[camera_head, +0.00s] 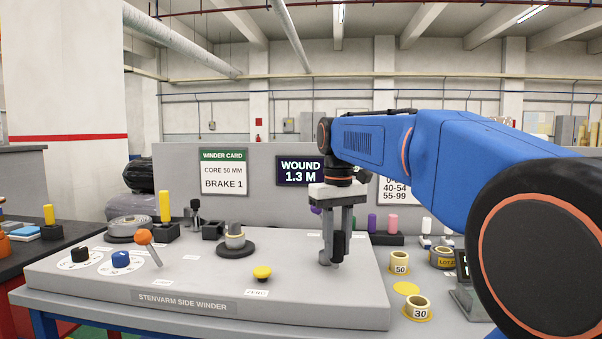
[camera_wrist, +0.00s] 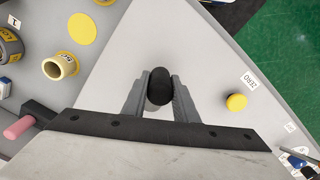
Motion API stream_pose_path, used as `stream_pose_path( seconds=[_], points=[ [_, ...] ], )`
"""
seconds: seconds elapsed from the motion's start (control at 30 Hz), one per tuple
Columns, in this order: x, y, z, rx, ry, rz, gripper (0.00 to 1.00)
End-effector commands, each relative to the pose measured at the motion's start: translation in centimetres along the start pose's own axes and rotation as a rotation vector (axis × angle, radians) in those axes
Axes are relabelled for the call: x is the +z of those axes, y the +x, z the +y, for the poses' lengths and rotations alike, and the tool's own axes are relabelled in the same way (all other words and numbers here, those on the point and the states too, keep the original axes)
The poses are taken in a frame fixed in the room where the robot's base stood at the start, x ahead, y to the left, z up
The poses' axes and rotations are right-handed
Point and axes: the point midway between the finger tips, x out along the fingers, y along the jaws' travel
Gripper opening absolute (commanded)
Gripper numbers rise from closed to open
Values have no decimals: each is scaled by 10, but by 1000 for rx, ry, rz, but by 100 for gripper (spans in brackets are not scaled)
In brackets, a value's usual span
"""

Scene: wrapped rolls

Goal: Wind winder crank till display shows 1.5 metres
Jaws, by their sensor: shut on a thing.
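The winder (camera_head: 110,276) is a grey sloped console labelled "STENVARM SIDE WINDER". Its display (camera_head: 302,171) on the back panel reads "WOUND 1.3 M". My gripper (camera_head: 334,258) is down at the right part of the console, with its fingers pointing downward. In the wrist view my gripper (camera_wrist: 160,92) is shut on a black rounded knob, the crank handle (camera_wrist: 160,86), which sits between the two fingers. The handle shows in the head view as a dark upright piece (camera_head: 339,244). The rest of the crank is hidden by the gripper.
A yellow button (camera_head: 262,272) marked "ZERO" is left of my gripper. An orange-knobbed lever (camera_head: 144,237), a blue dial (camera_head: 121,260) and a core on a black spindle (camera_head: 235,238) are farther left. A winder card (camera_head: 223,173) reads "BRAKE 1".

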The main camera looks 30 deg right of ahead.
Motion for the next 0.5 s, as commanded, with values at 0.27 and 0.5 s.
stream_pose_path(
  seconds=[0.27, 0.5],
  points=[
    [-1, -1, 20, 1, 0, 7, 10],
    [-4, -1, 29, 0, 1, 6, 10]
  ],
)
